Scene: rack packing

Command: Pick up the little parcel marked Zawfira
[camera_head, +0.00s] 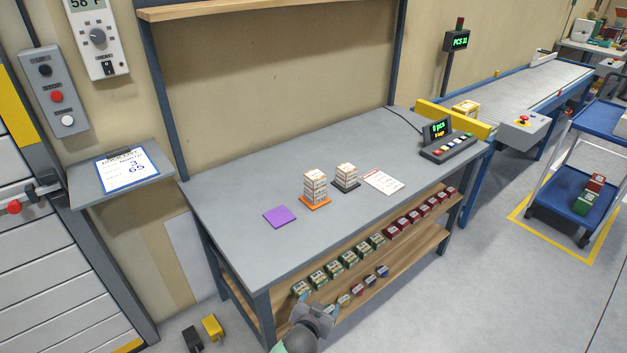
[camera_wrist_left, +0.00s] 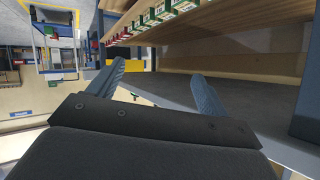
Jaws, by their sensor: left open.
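My left gripper (camera_head: 322,309) is at the near left end of this row, in front of the shelves, and partly covers that end. In the left wrist view its two fingers (camera_wrist_left: 160,86) are spread apart with no parcel between them. My right gripper is not in view.
Green boxes (camera_head: 334,268) and dark red boxes (camera_head: 416,215) line the shelf above. The bench top (camera_head: 240,222) carries two small stacks (camera_head: 315,186), a purple square (camera_head: 280,216) and a keypad display (camera_head: 447,147). A bench leg (camera_head: 264,318) stands left of my gripper.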

